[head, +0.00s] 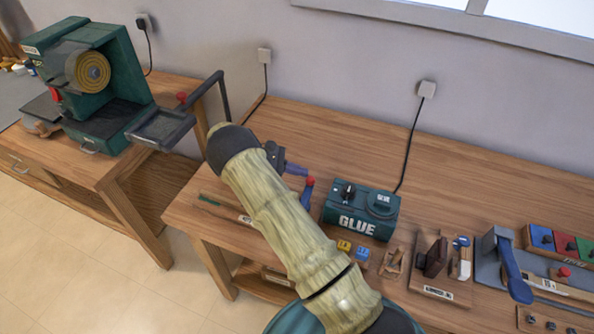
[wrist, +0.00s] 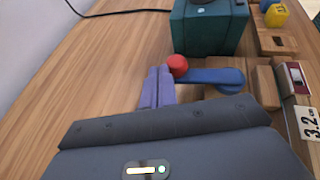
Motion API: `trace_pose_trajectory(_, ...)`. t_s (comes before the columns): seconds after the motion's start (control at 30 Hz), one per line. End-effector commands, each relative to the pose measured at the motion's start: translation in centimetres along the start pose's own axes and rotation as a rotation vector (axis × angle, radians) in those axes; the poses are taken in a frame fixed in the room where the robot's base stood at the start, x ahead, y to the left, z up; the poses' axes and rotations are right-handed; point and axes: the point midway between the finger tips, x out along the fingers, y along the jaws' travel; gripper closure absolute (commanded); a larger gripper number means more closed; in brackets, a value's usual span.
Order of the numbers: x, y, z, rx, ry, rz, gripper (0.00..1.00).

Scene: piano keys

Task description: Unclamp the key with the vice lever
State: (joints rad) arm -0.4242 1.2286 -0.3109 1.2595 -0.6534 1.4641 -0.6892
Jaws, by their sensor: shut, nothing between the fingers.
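The vice lever (wrist: 212,77) is a blue bar with a red ball knob (wrist: 179,65) at its end. In the head view the lever (head: 306,196) and its red knob (head: 310,181) show just right of my arm. My gripper (wrist: 158,72) has slim purple fingers, shut and empty, with tips just left of the red knob; I cannot tell whether they touch. It also shows in the head view (head: 298,169). Wooden pieces (wrist: 265,84) lie beside the lever; I cannot tell which is the key. The vice body is mostly hidden behind my arm and gripper.
A green glue machine (head: 360,210) stands right of the lever. Small yellow (head: 344,246) and blue (head: 362,253) cubes lie before it. A blue-handled tool (head: 512,270) is farther right. A green machine (head: 95,85) stands at left. The bench (head: 290,125) behind the lever is clear.

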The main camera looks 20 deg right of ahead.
Motion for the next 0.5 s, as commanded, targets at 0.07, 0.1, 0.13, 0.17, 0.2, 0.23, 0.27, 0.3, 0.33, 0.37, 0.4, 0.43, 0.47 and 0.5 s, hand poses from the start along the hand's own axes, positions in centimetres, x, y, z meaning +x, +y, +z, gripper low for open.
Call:
trace_pose_trajectory(0.07,0.3,0.0,0.1,0.001,-0.005,-0.004,1.00)
trace_pose_trajectory(0.1,0.3,0.0,0.1,0.001,-0.005,-0.005,1.00)
trace_pose_trajectory(0.13,0.4,0.0,0.1,0.001,-0.005,-0.005,1.00)
trace_pose_trajectory(0.17,0.4,0.0,0.1,0.001,-0.005,-0.006,1.00)
trace_pose_trajectory(0.2,0.4,0.1,0.2,0.002,-0.005,-0.007,1.00)
trace_pose_trajectory(0.23,0.5,0.1,0.2,0.002,-0.005,-0.008,1.00)
trace_pose_trajectory(0.27,0.5,0.1,0.2,0.002,-0.005,-0.008,1.00)
trace_pose_trajectory(0.3,0.5,0.1,0.2,0.002,-0.005,-0.009,1.00)
trace_pose_trajectory(0.33,0.5,0.1,0.2,0.003,-0.004,-0.009,1.00)
trace_pose_trajectory(0.37,0.5,0.1,0.2,0.003,-0.004,-0.008,1.00)
trace_pose_trajectory(0.4,0.3,0.1,0.1,0.003,-0.004,-0.008,1.00)
trace_pose_trajectory(0.43,0.1,0.1,0.1,0.002,-0.004,-0.006,1.00)
trace_pose_trajectory(0.47,-0.2,0.1,0.0,0.001,-0.003,-0.005,1.00)
trace_pose_trajectory(0.5,-0.6,0.1,0.0,0.001,-0.004,-0.004,1.00)
